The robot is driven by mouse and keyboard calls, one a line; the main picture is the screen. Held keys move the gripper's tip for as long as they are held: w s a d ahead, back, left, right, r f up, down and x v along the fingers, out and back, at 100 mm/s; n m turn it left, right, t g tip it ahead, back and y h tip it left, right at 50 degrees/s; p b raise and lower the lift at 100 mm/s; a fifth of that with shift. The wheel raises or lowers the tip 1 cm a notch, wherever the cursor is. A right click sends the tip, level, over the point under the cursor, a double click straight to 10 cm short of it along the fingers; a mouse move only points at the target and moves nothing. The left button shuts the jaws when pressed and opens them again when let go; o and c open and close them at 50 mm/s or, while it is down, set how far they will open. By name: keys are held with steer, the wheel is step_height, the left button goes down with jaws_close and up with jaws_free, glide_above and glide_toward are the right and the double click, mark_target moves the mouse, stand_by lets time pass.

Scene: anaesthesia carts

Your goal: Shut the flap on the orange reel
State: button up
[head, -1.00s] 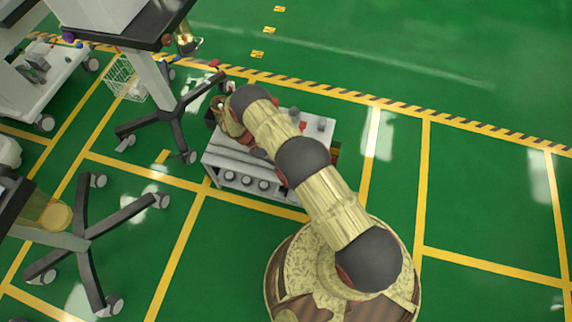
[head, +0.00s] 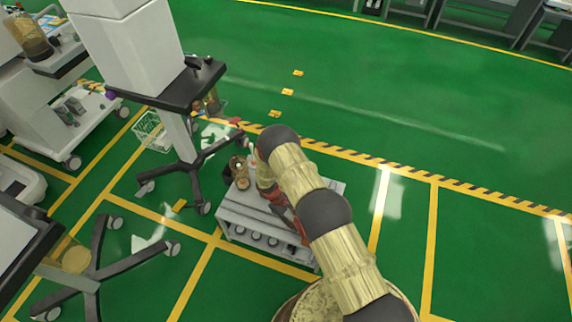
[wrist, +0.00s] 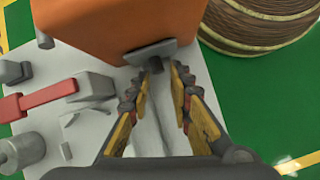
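In the wrist view a large orange body (wrist: 125,22), which I take as the orange reel, fills the top. A grey tab (wrist: 150,52) juts from its lower edge toward me; whether it is the flap is not clear. My gripper (wrist: 161,72) is open, with its two fingers apart and their tips close to the tab. Contact with it cannot be told. In the head view my arm covers much of the low grey cart (head: 262,235), and I cannot pick out the reel there.
In the wrist view a brown ribbed round object (wrist: 262,22) stands at the upper right. A red bar (wrist: 50,97) and grey parts lie at the left on a pale surface. In the head view a wheeled stand (head: 188,172) is left of the cart; green floor is open to the right.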

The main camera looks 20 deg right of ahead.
steer(key=r+t+y+p, duration=0.1)
steer(key=p, duration=0.2)
steer(key=shift+s+r, duration=0.1)
steer(key=w+a+r+m+t+b, duration=0.1)
steer(key=w+r, duration=0.3)
steer(key=r, duration=1.1)
steer(key=w+r+m+t+y+b, duration=0.1)
steer(key=w+r, duration=0.3)
steer(key=r, duration=1.1)
steer(key=shift+w+a, duration=0.2)
steer(key=shift+a, duration=0.2)
steer(key=shift+c, duration=0.2)
